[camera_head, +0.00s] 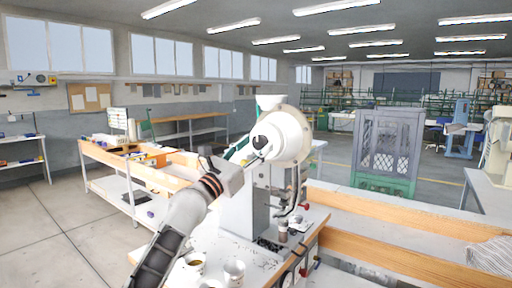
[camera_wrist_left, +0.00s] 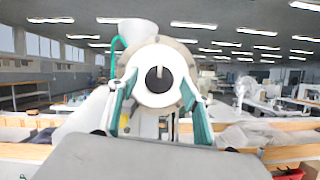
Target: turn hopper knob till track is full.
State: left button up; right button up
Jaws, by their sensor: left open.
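The eyelet press (camera_head: 240,208) stands on a bench, with a round white hopper (camera_head: 290,135) and a white funnel (camera_head: 268,102) on top. The dark hopper knob (camera_head: 260,142) is at the centre of the hopper's face. In the left wrist view the knob (camera_wrist_left: 158,79) is straight ahead, between the fingers. My left gripper (camera_head: 250,148) is open, its teal-lined fingers either side of the knob; I cannot tell whether they touch it. The track is too small and partly hidden to show how full it is. My right gripper is not in view.
White cups (camera_head: 234,270) stand on the bench at the front of the press. A wood-edged workbench (camera_head: 150,172) is to the left, and long wooden rails (camera_head: 400,262) run to the right. A grey and green crate (camera_head: 388,150) stands behind.

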pick_arm(q)
jog(key=shift+w+d+r, duration=0.2)
jog(key=shift+w+d, duration=0.05)
jog(key=shift+w, duration=0.15)
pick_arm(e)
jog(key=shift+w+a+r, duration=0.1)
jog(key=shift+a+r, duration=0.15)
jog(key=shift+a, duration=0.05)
pick_arm(q)
jog(key=c, duration=1.1)
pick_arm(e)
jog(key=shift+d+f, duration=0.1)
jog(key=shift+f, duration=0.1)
